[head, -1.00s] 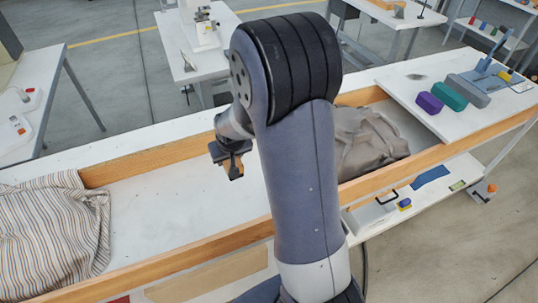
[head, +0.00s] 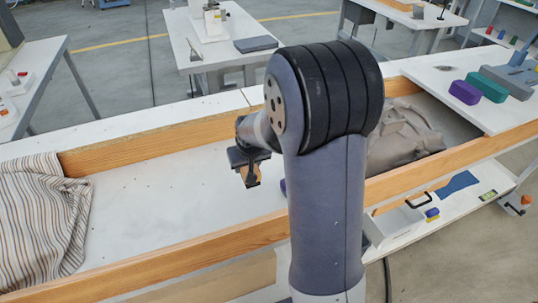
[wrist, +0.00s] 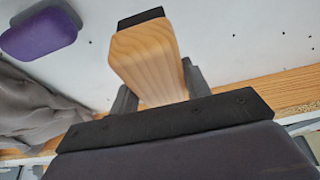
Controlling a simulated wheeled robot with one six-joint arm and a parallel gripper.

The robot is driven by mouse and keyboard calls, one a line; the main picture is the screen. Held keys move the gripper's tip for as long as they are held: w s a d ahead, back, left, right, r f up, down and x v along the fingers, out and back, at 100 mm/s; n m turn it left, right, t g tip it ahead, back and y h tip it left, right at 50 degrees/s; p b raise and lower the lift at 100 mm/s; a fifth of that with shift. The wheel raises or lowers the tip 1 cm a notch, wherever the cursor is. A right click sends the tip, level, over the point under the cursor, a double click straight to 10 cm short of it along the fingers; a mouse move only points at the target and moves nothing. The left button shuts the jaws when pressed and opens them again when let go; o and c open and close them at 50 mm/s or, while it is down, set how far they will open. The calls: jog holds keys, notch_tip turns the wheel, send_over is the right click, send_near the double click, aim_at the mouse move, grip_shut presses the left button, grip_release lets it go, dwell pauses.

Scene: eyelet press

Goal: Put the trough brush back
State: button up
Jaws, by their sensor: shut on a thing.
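The trough brush (wrist: 147,62) is a pale wooden block with a dark end. In the wrist view it sticks out from between my gripper's (wrist: 158,85) fingers, which are shut on it. In the head view my gripper (head: 250,178) holds the brush (head: 254,176) over the white trough floor, with no cloth under it. The brush looks raised above the floor, but the exact height is hard to tell. The trough (head: 160,205) is a long white bed between wooden rails. My arm hides part of it.
A striped cloth (head: 38,215) lies at the trough's left and a grey-brown cloth (head: 405,135) at its right. A purple block (wrist: 40,33) lies in the trough near my gripper. Purple, green and grey blocks (head: 465,92) stand on the right board. A lower shelf (head: 400,222) holds small items.

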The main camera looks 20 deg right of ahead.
jog(key=w+d+r, duration=0.3)
jog(key=w+d, duration=0.9)
jog(key=w, duration=0.2)
notch_tip(320, 180, down, 10)
jog(key=shift+d+r, duration=0.1)
jog(key=o, duration=1)
jog(key=shift+c, duration=0.2)
